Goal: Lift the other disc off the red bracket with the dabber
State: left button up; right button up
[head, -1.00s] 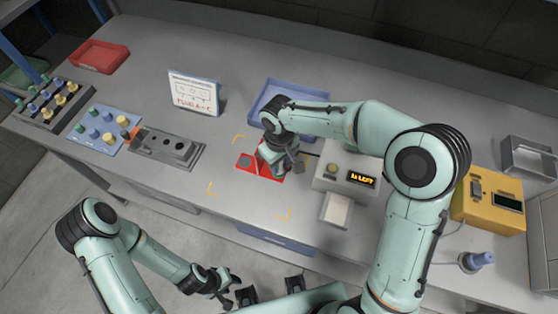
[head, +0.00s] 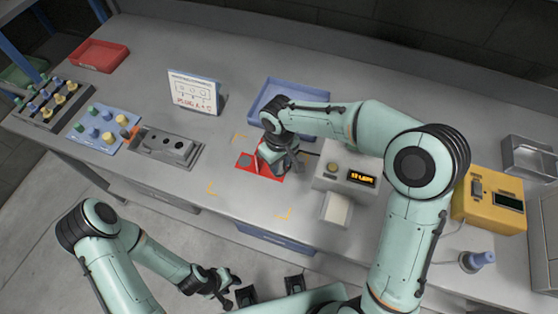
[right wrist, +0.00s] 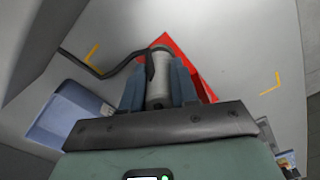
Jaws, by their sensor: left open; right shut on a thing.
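The red bracket (head: 243,168) lies flat on the bench, partly hidden under my right gripper. A grey disc (head: 246,161) shows on its left part; whether another disc is under the gripper is hidden. My right gripper (head: 283,167) points down over the bracket's right part. In the right wrist view its fingers (right wrist: 159,85) are shut on the dabber (right wrist: 158,92), a pale cylinder with a dark hose. The red bracket (right wrist: 183,52) shows behind it. The dabber's tip is hidden. My left gripper (head: 228,296) is open and empty, off the bench's front edge.
A blue tray (head: 262,97) stands behind the bracket. A grey device with a lit display (head: 345,178) is close to its right. A sign (head: 193,92), a grey block with holes (head: 165,147) and a blue peg board (head: 105,128) are to the left. Yellow corner marks surround the bracket.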

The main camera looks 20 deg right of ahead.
pick_arm(q)
jog(key=shift+r, duration=0.1)
pick_arm(e)
jog(key=shift+r, duration=0.15)
jog(key=shift+r+p, duration=0.8)
jog(key=shift+r, duration=0.5)
jog(key=shift+r+p, duration=1.05)
jog(key=shift+r, duration=1.05)
pick_arm(q)
jog(key=w+r, duration=0.3)
jog(key=r, duration=0.1)
jog(key=shift+w+r, duration=0.25)
jog(key=shift+w, duration=0.1)
jog(key=shift+s, duration=0.1)
pick_arm(e)
jog(key=shift+o, duration=0.3)
